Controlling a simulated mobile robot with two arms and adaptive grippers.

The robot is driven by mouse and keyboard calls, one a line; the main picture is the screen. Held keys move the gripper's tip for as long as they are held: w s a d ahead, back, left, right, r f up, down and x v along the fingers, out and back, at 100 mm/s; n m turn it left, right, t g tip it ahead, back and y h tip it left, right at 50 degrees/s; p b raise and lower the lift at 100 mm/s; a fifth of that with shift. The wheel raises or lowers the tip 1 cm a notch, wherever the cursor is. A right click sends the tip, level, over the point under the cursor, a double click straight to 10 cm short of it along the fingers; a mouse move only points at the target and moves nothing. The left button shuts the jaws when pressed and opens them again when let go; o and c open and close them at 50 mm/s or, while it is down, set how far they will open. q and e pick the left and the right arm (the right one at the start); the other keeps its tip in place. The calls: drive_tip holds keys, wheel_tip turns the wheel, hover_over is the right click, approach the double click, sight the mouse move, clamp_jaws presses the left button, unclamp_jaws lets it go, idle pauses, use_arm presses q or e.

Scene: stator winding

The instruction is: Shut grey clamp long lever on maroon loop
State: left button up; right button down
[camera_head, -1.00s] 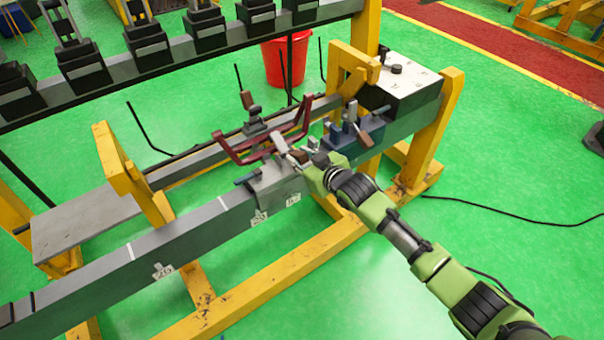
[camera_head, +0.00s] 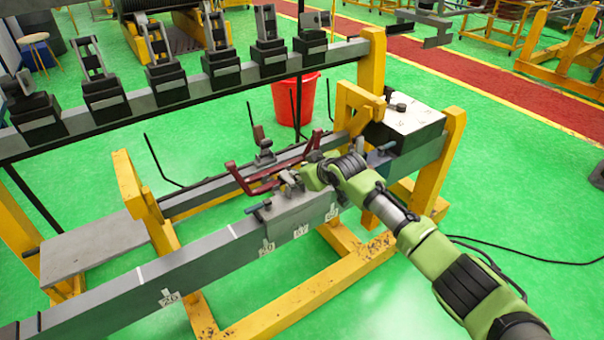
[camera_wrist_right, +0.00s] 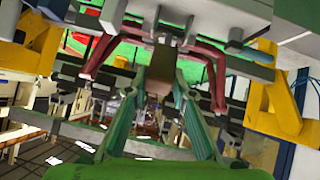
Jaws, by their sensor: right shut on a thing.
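The maroon loop (camera_head: 240,178) lies across the bench rail, a bent bar with raised ends. It also shows in the wrist view (camera_wrist_right: 206,58), spread on both sides of the fingers. The grey clamp (camera_head: 285,205) sits on the front rail against the near side of the loop. My right gripper (camera_head: 294,180) is at the top of this clamp, beside the loop. In the wrist view its two green fingers (camera_wrist_right: 160,62) reach up toward the loop's middle. It is shut on the clamp's long lever, mostly hidden by the hand. My left gripper is out of view.
Another clamp with a brown-tipped lever (camera_head: 264,148) stands on the back rail. A blue clamp (camera_head: 380,155) is partly hidden behind my right arm. Yellow uprights (camera_head: 140,190) flank the bench.

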drive_tip(key=shift+w+r, duration=0.15)
drive_tip(key=c, duration=1.8)
unclamp_jaws()
drive_tip(key=shift+o, duration=0.2)
drive_tip(key=shift+w+f, duration=0.2)
drive_tip(key=shift+f, duration=0.1)
drive_tip(key=shift+s, duration=0.1)
drive_tip(key=shift+s+r, duration=0.15)
drive_tip(key=v, duration=1.1)
drive_tip(key=shift+d, duration=0.25)
drive_tip(key=shift+s, duration=0.1)
